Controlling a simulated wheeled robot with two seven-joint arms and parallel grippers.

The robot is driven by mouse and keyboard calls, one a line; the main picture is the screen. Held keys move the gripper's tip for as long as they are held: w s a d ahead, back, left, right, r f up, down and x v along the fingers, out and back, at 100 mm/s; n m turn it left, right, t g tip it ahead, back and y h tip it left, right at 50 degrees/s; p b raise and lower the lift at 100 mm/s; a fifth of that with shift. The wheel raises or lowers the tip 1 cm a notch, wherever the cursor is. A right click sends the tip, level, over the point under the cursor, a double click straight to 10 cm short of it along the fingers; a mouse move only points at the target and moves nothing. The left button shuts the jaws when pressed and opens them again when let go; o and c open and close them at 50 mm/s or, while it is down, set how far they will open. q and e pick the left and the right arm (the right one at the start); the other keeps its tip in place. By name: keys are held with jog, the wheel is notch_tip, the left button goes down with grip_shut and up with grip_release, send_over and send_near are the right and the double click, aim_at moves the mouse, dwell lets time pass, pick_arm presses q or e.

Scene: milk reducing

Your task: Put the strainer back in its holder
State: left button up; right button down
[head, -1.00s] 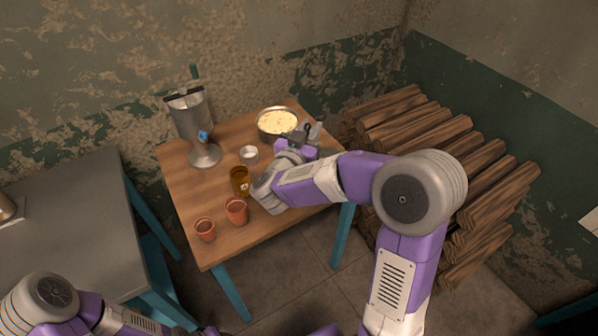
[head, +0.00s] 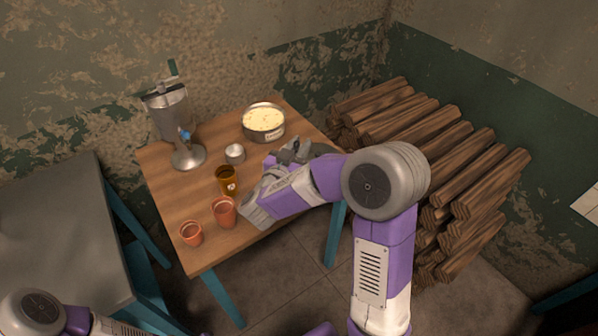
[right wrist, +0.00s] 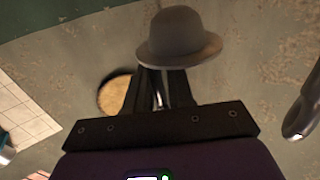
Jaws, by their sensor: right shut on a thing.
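My right gripper (head: 290,150) is over the right side of the wooden table, just in front of the round metal pan. In the right wrist view my right gripper (right wrist: 164,88) is shut on a grey, hat-shaped piece with a rounded bowl and flared rim, seemingly the strainer (right wrist: 180,38). In the head view the held thing is too small and too covered by the gripper to make out. A small pale metal cup (head: 235,153) stands mid-table, left of my gripper; I cannot tell whether it is the holder. My left gripper is not in view.
The wooden table (head: 160,190) carries a tall metal machine (head: 172,118), a pan of pale yellow contents (head: 264,122), an amber cup (head: 227,181) and two clay cups (head: 224,212) (head: 191,234). A grey table (head: 60,215) stands left, stacked logs (head: 430,150) right.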

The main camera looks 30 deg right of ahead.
notch_tip(320, 180, down, 7)
jog(key=b, duration=0.2)
jog(key=shift+f, duration=0.15)
jog(key=c, duration=1)
grip_release()
